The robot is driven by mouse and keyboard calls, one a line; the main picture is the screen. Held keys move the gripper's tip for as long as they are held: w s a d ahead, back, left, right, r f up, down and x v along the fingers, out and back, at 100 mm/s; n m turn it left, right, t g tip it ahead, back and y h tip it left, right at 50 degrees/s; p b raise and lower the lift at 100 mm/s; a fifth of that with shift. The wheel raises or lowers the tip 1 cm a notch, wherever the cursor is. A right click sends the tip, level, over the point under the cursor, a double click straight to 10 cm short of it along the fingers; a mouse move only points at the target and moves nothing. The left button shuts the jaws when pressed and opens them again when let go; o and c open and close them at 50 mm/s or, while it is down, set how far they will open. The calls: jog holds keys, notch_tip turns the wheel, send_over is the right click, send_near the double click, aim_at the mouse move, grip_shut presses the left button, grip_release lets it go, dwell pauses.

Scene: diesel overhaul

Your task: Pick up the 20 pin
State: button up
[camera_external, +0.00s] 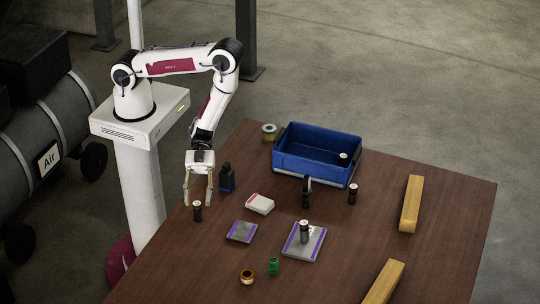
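Several dark cylindrical pins with pale tops are in view, and their markings are too small to read, so I cannot tell which is the 20 pin. One pin (197,212) stands upright on the table at its left side. My gripper (198,203) points down over this pin. It is open, with one finger to each side of the pin's top; I cannot tell whether either touches it. Another pin (304,233) stands on a grey and purple pad (292,247). One pin (352,195) stands right of centre, and one (343,160) is in the blue bin.
The blue bin (318,176) sits at the back. A dark block (227,178) stands close right of my gripper. A white box (260,204), a smaller pad (241,232), a green cylinder (273,267) and two wooden bars (411,205) lie about.

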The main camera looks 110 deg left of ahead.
aim_at(197, 207)
jog(key=shift+x, duration=2.1)
grip_shut()
